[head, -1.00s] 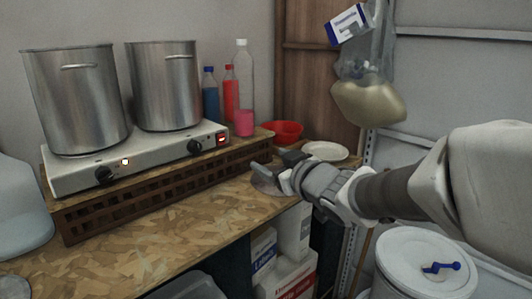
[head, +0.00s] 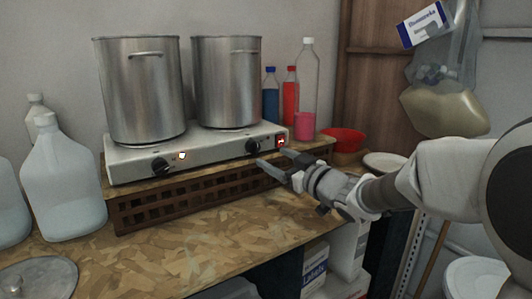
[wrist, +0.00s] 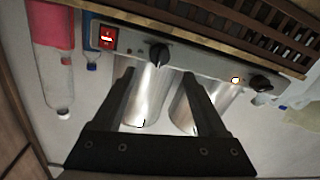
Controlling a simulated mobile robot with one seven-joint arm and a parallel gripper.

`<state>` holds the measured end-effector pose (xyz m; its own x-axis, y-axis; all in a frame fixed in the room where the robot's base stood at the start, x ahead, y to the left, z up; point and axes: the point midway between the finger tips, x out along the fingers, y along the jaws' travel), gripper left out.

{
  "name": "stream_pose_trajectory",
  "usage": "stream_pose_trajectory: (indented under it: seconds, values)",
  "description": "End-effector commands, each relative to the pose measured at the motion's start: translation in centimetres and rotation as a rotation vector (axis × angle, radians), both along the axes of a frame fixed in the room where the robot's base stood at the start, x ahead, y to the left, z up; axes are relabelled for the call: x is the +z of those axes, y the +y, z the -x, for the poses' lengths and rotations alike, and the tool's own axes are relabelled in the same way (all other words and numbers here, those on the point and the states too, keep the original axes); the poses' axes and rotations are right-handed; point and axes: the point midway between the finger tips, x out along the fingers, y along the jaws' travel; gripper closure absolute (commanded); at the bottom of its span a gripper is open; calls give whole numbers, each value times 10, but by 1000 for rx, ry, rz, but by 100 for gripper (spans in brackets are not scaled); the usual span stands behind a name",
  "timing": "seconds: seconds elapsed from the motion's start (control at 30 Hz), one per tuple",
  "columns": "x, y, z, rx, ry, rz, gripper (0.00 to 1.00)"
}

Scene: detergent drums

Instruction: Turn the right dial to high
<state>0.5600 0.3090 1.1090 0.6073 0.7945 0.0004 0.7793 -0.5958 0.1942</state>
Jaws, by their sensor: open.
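A two-burner hot plate (head: 210,151) stands on a brown lattice crate, with a steel pot on each burner. Its right dial (head: 252,147) is a black knob beside a lit red switch (head: 281,142). The left dial (head: 160,166) is a similar knob beside a small lit lamp. My gripper (head: 272,159) is open and empty, just in front of and slightly below the right dial, apart from it. In the wrist view the right dial (wrist: 159,54) appears ahead, roughly centred between the fingertips (wrist: 157,75). The dial markings are too small to read.
The left pot (head: 139,92) and right pot (head: 228,85) rise above the panel. Bottles and a pink cup (head: 304,126) stand behind, with a red bowl (head: 343,140) farther right. White jugs (head: 62,190) stand left. The wooden tabletop (head: 180,250) in front is mostly clear.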

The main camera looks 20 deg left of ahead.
Motion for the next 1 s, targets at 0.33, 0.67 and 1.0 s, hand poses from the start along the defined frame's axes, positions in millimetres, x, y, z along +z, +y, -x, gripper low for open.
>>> stream_pose_trajectory:
  seconds: [0.33, 0.67, 1.0]
  values:
    - [-1, 48, -37, 0, 0, 0, 25]
    - [0, 61, -48, -2, 1, 0, 25]
    - [0, 61, -47, -2, 0, 0, 50]
